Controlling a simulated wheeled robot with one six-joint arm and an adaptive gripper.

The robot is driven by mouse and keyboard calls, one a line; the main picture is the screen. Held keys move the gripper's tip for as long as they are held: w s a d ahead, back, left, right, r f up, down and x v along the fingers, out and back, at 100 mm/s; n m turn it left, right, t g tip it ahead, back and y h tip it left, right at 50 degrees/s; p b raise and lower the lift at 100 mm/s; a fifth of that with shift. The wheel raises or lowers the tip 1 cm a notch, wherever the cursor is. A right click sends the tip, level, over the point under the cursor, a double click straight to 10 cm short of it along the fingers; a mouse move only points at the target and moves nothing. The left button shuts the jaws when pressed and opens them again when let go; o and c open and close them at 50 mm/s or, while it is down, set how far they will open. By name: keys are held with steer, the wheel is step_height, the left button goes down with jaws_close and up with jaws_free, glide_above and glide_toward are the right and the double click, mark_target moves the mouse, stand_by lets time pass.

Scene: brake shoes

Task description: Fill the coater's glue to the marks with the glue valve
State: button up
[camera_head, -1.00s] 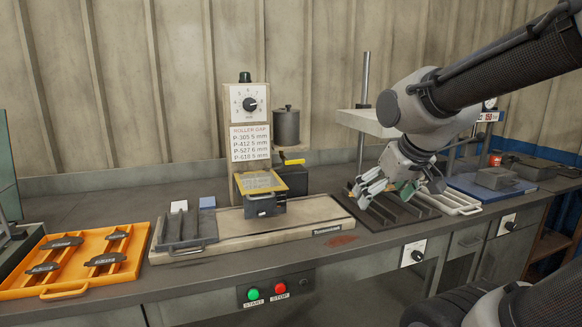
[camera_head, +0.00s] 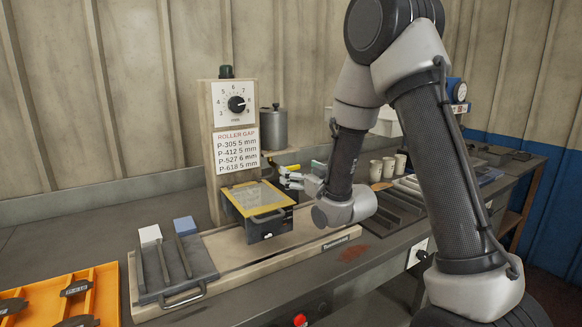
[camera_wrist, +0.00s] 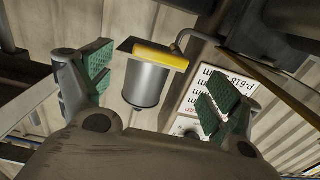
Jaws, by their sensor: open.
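The coater (camera_head: 215,160) is a wooden post with a dial on a base. Its black box has a yellow-framed window (camera_head: 258,198); the glue level and marks are too small to make out. The grey glue pot (camera_head: 274,128) stands right of the post. The yellow glue valve handle (camera_head: 293,168) shows just below it, by my gripper (camera_head: 290,179). In the wrist view, which is upside down, the handle (camera_wrist: 160,57) and pot (camera_wrist: 146,86) appear between the open, green-padded fingers of my gripper (camera_wrist: 155,75). The handle looks apart from both fingers.
A grey tray (camera_head: 205,268) sits on the coater's left end, with an orange tray (camera_head: 108,290) farther left. Several cups (camera_head: 388,165) and a dark slotted rack (camera_head: 400,212) lie right of my gripper. The roller-gap sign (camera_head: 237,150) is close by on the post.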

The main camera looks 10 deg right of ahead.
mark_target(291, 167)
steer(key=x, duration=0.6)
